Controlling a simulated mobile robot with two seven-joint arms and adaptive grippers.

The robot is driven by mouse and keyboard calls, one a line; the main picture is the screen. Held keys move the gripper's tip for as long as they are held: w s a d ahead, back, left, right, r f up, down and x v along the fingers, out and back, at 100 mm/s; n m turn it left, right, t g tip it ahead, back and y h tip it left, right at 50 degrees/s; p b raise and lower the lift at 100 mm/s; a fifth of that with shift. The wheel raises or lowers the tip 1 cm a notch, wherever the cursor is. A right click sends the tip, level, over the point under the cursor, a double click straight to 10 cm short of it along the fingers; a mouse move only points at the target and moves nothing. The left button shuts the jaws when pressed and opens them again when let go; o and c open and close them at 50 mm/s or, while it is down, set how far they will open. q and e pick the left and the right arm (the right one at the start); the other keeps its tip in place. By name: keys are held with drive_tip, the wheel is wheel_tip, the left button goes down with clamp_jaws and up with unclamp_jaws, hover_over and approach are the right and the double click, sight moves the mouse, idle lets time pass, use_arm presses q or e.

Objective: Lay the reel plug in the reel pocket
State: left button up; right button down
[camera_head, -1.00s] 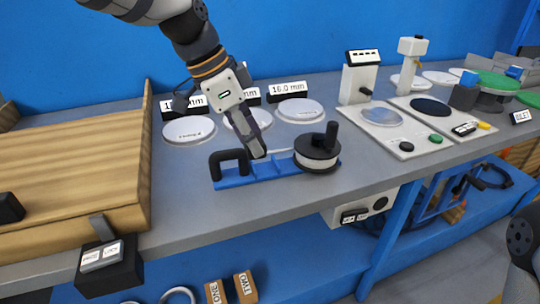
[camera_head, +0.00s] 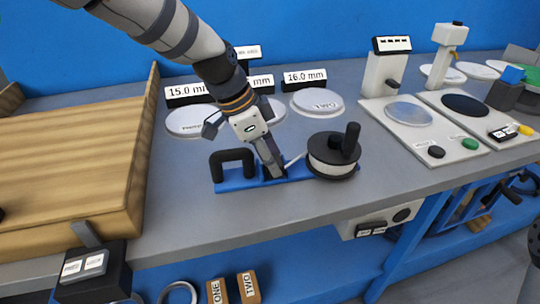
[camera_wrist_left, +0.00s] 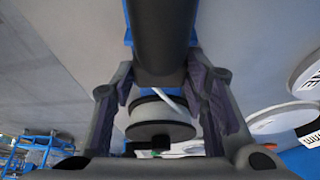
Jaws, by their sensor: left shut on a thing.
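A blue base (camera_head: 235,180) lies on the bench, with a black U-shaped handle (camera_head: 232,158) at its left end and a white-and-black reel (camera_head: 332,158) at its right. My left gripper (camera_head: 278,173) points down at the base between them, its fingers shut. A short white cord (camera_head: 293,160) runs from the reel to its fingertips, where the plug is mostly hidden. In the left wrist view the fingers (camera_wrist_left: 160,85) flank a dark cylinder (camera_wrist_left: 160,35); I cannot tell whether it is handle or plug. The pocket is not clearly visible. My right gripper is out of view.
A wooden tray (camera_head: 140,150) stands at the left. Round discs (camera_head: 318,101) with size labels lie behind the base. Panels with buttons (camera_head: 437,152) stand at the right. The bench front edge is close before the base; bare grey bench lies around it.

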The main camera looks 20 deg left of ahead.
use_arm(q)
drive_tip(key=shift+f, duration=0.1)
drive_tip(key=o, duration=1.2)
drive_tip(key=shift+o, duration=0.2)
drive_tip(key=p+v, duration=0.1)
drive_tip(key=v, duration=1)
drive_tip(key=shift+a+r, duration=0.2)
drive_tip(key=shift+r, duration=0.4)
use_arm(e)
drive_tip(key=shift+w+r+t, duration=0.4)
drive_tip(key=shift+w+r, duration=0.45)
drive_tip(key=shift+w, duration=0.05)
